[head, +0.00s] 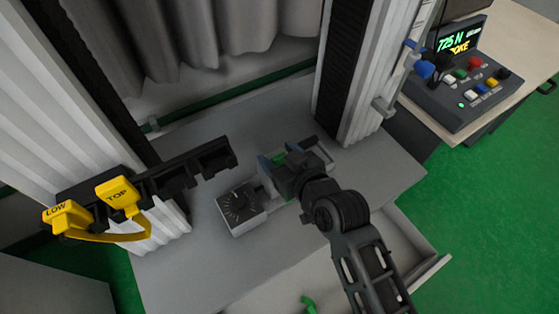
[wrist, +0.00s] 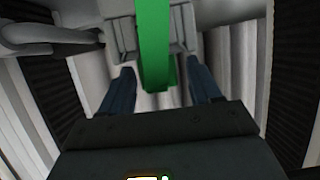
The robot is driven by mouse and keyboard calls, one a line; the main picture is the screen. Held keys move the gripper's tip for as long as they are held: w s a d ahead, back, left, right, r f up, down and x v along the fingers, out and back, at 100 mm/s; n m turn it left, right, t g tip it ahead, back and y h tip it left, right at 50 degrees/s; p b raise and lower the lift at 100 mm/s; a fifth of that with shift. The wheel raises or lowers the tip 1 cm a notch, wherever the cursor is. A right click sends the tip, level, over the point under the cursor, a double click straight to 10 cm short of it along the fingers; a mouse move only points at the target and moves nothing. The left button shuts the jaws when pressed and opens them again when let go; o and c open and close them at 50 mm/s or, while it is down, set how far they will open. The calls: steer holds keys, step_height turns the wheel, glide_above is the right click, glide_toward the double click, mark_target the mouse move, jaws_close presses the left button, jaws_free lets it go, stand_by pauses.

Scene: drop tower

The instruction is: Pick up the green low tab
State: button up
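A green tab (wrist: 157,45) shows as a bright upright strip in the middle of the wrist view. A small green part (head: 279,158) shows beside the gripper in the head view; the rest of it is hidden by my gripper. My gripper (head: 270,172) is over the grey base plate, close to the grey block with a dial. In the wrist view its two dark blue fingers (wrist: 162,88) stand apart on either side of the green strip, with gaps on both sides. I cannot read any label on the green tab.
The grey dial block (head: 241,208) stands just left of my gripper. Yellow LOW (head: 66,217) and TOP (head: 117,197) tabs sit on a black rack (head: 193,172) at left. A curved green piece (head: 308,304) lies in the open drawer. A control console (head: 462,85) is at right.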

steer(key=c, duration=0.9)
